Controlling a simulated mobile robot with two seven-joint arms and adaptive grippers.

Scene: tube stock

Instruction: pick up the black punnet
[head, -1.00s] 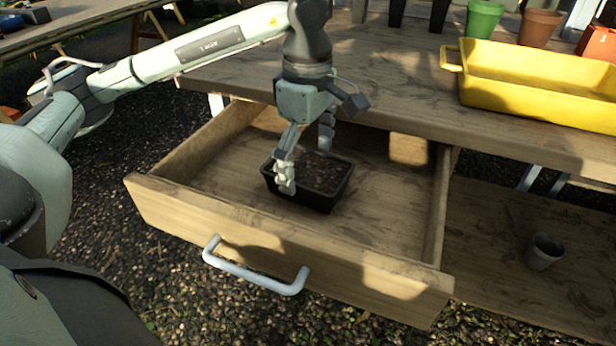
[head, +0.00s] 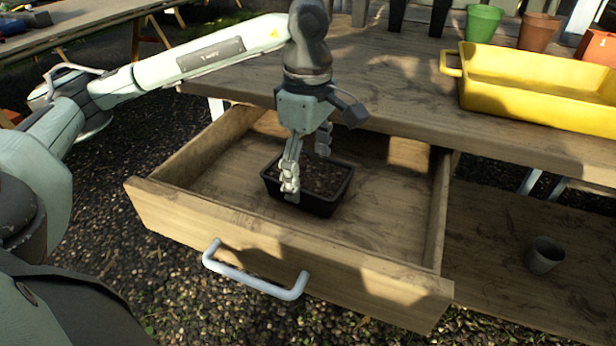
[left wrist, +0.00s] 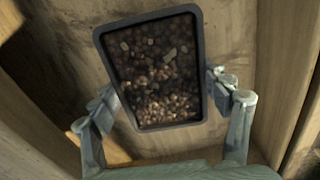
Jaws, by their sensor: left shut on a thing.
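The black punnet (head: 322,207) is a small rectangular tray full of dark, grainy soil. It is inside the open wooden drawer (head: 215,213); I cannot tell whether it is lifted off the drawer floor. My left gripper (head: 306,165) reaches down from above and is shut on the punnet, one finger at each of two opposite sides. In the left wrist view the punnet's rim (left wrist: 168,127) shows between the two fingers (left wrist: 163,97), slightly tilted in the picture. The far finger is partly hidden in the head view. My right gripper is not in view.
The drawer has a pale bar handle (head: 255,275) and raised walls around the punnet. The bench top (head: 400,75) overhangs its back. A yellow tray (head: 540,105) and several pots stand on the bench. A grey pot (head: 545,255) is on the lower shelf.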

